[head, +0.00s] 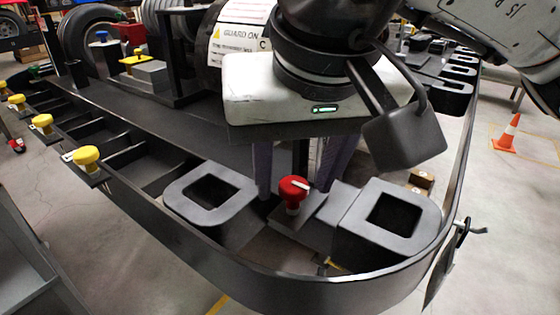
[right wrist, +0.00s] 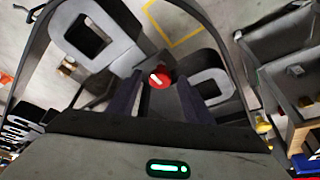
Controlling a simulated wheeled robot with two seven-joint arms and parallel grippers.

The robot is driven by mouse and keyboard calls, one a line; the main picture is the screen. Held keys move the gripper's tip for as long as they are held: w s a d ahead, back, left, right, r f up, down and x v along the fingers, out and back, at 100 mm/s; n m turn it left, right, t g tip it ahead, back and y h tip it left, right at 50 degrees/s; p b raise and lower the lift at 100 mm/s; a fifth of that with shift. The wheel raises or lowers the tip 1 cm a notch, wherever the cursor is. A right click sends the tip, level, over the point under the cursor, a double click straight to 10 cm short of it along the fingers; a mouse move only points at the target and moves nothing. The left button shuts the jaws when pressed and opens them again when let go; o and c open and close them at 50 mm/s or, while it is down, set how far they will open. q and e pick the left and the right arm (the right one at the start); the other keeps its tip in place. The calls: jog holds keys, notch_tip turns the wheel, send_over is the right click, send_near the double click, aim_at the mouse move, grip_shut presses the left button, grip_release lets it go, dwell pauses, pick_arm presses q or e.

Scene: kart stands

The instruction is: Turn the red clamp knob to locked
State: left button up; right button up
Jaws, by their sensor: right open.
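The red clamp knob (head: 291,193) stands on a dark block between two grey square-holed blocks at the near end of a dark tray-like stand. A white pointer mark on its top points to the right and slightly down in the head view. The knob also shows in the right wrist view (right wrist: 163,80), just beyond and between my fingertips. My right gripper (head: 298,178) is open, fingers pointing down, above and just behind the knob; I cannot tell whether it touches. It also shows in the right wrist view (right wrist: 158,92). My left gripper is not in view.
A left grey block (head: 209,194) and a right grey block (head: 390,217) flank the knob closely. The stand's raised rim (head: 300,292) curves around the front. Several yellow knobs (head: 86,157) line the left side. An orange cone (head: 507,133) stands on the floor at right.

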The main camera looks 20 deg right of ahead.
jog(key=c, duration=1.1)
jog(key=shift+o, duration=0.2)
